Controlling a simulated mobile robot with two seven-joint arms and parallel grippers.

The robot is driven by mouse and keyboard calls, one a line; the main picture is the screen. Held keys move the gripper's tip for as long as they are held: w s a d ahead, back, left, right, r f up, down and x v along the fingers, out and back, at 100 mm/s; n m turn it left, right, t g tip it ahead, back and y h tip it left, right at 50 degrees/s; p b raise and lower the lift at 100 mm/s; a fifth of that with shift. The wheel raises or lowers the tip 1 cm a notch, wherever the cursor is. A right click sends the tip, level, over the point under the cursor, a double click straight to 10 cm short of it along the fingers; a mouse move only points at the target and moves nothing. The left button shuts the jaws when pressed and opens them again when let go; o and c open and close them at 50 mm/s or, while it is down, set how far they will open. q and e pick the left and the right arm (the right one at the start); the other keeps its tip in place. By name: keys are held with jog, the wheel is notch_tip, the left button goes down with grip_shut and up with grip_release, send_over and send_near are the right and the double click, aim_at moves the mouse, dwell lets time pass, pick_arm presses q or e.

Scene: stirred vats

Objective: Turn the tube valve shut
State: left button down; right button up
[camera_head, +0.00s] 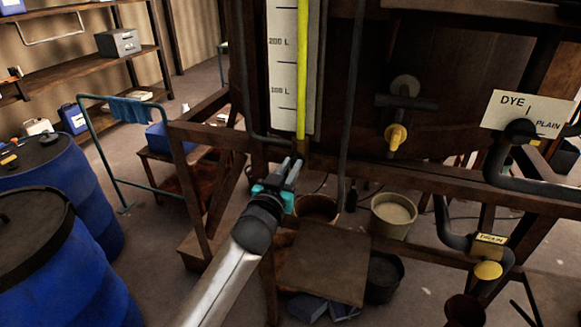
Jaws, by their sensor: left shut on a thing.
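The sight tube (303,70) is a tall yellow column beside a white scale (283,65) marked 200 L and 100 L, on the front of the vat (440,75). A small brownish fitting (302,146) sits at its lower end. My left gripper (292,168) reaches up from below to just under this fitting. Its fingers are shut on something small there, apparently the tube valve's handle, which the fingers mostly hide. I cannot tell the handle's angle. My right gripper is not in view.
A dark wooden beam (400,170) crosses behind my gripper. A yellow-handled tap (396,136), a DYE/PLAIN sign (527,113) and a drain valve (488,268) are to the right. Below stand a wooden stool (325,262) and a pale bucket (393,215). Blue drums (60,255) fill the left.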

pick_arm(q)
jog(key=m, duration=1.1)
jog(key=d+f+m+p, duration=0.1)
jog(key=m, duration=0.5)
jog(key=shift+s+f+m, duration=0.1)
jog(key=shift+s+m, duration=0.1)
jog(key=shift+m, duration=0.1)
dwell(0.6)
jog(key=c, duration=0.8)
grip_release()
jog(key=shift+s, duration=0.1)
jog(key=v, duration=1.5)
